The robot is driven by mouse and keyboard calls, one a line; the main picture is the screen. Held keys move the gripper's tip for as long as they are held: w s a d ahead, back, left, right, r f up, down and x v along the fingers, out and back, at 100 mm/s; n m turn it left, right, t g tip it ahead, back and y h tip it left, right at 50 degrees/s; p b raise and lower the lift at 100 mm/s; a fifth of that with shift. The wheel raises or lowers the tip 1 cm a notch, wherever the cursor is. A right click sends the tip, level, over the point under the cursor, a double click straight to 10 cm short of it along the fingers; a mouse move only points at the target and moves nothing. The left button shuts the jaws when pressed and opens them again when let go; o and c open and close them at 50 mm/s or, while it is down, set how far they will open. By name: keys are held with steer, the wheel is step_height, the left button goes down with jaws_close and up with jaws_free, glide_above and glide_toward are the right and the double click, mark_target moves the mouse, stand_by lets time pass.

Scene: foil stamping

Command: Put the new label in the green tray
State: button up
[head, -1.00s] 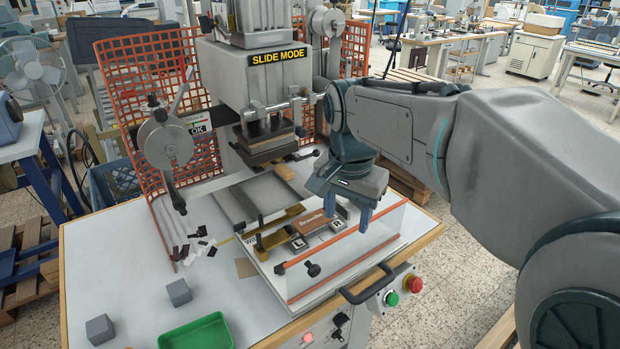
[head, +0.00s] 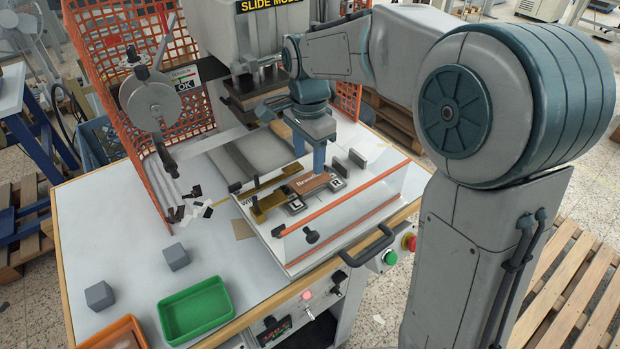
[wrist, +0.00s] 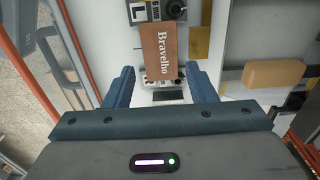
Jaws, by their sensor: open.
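The new label is a brown piece marked "Bravelho" (head: 312,183), lying on the press's slide plate between small fittings marked L and R. In the wrist view the label (wrist: 158,48) lies ahead of my gripper (wrist: 162,88), its near end between the open fingertips. In the head view my gripper (head: 320,160) points down beside the label's far right part, holding nothing. Whether the fingers touch the label cannot be told. The green tray (head: 195,310) stands empty at the table's front left.
The press head (head: 255,88) hangs behind my gripper. A clear guard with orange edges (head: 345,200) fronts the plate. Grey blocks (head: 176,257) and an orange tray (head: 103,330) are at the left. An orange mesh fence (head: 125,60) stands behind.

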mark_target(310, 180)
steer(key=shift+w+d+f+p, duration=0.1)
steer(key=shift+f+p, duration=0.3)
steer(key=shift+f, duration=0.95)
steer(key=shift+d+f+p, duration=0.1)
steer(key=shift+f+p, duration=0.25)
steer(key=shift+f, duration=0.95)
steer(key=c, duration=0.7)
